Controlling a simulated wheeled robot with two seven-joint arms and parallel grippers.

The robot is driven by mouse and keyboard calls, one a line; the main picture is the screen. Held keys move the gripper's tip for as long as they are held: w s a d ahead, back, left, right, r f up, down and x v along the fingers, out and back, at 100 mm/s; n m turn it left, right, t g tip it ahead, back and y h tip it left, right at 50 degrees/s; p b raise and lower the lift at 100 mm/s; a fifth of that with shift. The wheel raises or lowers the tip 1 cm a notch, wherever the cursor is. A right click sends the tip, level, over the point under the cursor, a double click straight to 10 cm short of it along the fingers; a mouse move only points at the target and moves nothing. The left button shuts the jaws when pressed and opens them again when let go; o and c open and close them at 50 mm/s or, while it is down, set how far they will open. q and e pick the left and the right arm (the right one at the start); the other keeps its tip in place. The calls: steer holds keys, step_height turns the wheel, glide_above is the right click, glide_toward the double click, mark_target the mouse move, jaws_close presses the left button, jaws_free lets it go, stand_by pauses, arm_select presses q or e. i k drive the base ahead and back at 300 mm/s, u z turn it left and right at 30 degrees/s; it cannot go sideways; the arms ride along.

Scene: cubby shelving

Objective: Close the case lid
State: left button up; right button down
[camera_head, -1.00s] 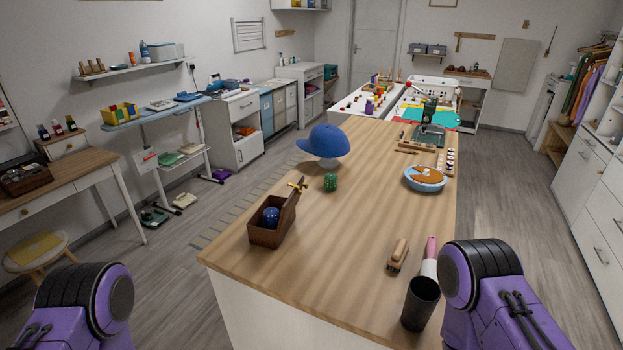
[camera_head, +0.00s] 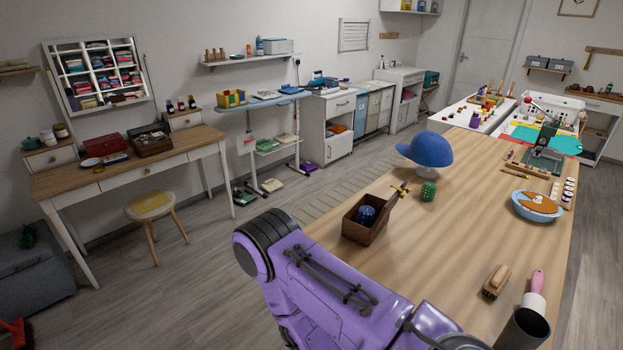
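A dark brown case (camera_head: 152,141) with small items inside sits on the wooden desk (camera_head: 130,160) at the left. It looks open, but it is too small to tell how its lid stands. A red box (camera_head: 106,144) is beside it on the left and looks shut. Part of my purple arm shows at the lower middle, in front of the near worktable's left edge. Neither gripper is in view.
A stool (camera_head: 151,206) with a yellow top stands in front of the desk. The large worktable (camera_head: 450,240) fills the right and bears an open brown box (camera_head: 368,222). Open floor lies between desk and worktable.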

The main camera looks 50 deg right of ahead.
mark_target(389, 205)
steer(key=u, duration=0.7)
steer(key=k, duration=0.55)
steer(key=z, duration=2.65)
steer(key=i, duration=0.5)
steer(key=u, duration=0.05)
